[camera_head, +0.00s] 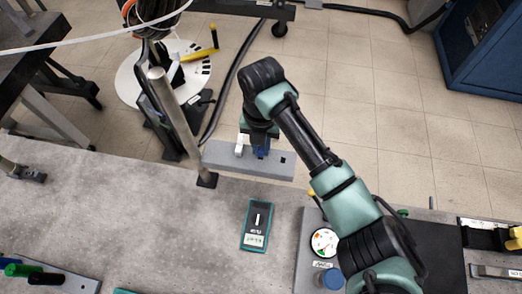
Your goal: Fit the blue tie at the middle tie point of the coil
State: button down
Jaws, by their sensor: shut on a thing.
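My gripper (259,146) points down over a grey bar with holes at the table's far edge. It is shut on a small dark blue piece (262,154), which looks like the blue tie. The arm's wrist hides most of the jaws, and I cannot tell whether the blue piece touches the bar. I cannot make out the coil or its middle tie point with certainty. A dark round body with orange bands (157,10) is cut off at the top left.
The grey bar (222,158) has a small white block (241,144) on it beside my gripper. A slanted metal post (181,122) stands left of it. A green meter (257,225) lies on the grey table (150,225). Dark and green cylinders (25,270) lie at bottom left.

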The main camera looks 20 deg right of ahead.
jog(key=shift+r, duration=0.25)
jog(key=shift+r+p, duration=1.55)
jog(key=shift+r, duration=0.1)
